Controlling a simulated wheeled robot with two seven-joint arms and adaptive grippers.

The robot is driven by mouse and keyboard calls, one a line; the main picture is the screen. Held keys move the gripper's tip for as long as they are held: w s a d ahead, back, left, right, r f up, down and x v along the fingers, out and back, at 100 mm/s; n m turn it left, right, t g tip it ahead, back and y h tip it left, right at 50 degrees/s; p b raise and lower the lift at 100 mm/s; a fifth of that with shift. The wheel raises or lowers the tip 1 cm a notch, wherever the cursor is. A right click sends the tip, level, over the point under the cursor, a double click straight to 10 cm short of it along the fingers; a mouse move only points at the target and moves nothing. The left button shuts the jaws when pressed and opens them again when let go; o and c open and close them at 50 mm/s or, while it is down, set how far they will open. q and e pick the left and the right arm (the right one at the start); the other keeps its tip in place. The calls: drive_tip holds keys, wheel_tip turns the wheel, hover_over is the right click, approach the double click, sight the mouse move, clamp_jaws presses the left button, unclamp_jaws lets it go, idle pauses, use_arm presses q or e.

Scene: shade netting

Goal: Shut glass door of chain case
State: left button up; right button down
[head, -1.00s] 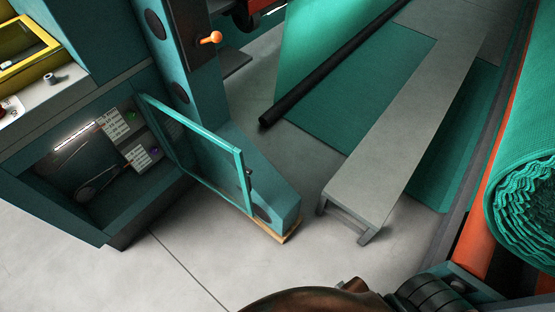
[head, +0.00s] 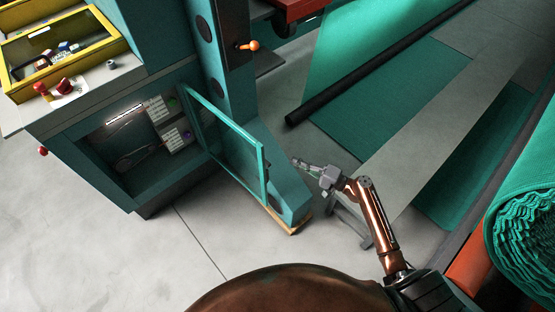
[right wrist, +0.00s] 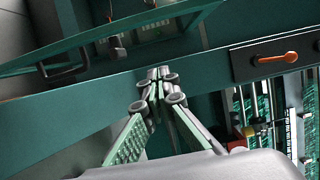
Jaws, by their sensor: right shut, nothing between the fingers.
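The chain case (head: 128,192) is the low teal cabinet at left in the head view, with its lit interior showing. Its teal-framed glass door (head: 232,150) stands open, swung out to the right of the opening. The door also shows at the upper left of the right wrist view (right wrist: 105,32), with a dark handle (right wrist: 62,72) on it. My right gripper (head: 296,162) is shut and empty, a little right of the door's free edge in the head view. Its closed fingertips show in the right wrist view (right wrist: 156,76). My left gripper is not in view.
A teal post (head: 284,187) with a foot stands just behind the door. A grey bench (head: 425,135) lies right of it, under my right arm in the picture. A green net roll (head: 520,190) is at far right. The floor before the case is clear.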

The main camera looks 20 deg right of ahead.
drive_tip(key=w+a, duration=0.5)
drive_tip(key=a, duration=0.4)
drive_tip(key=shift+w+a, duration=0.4)
drive_tip(key=shift+f, duration=0.1)
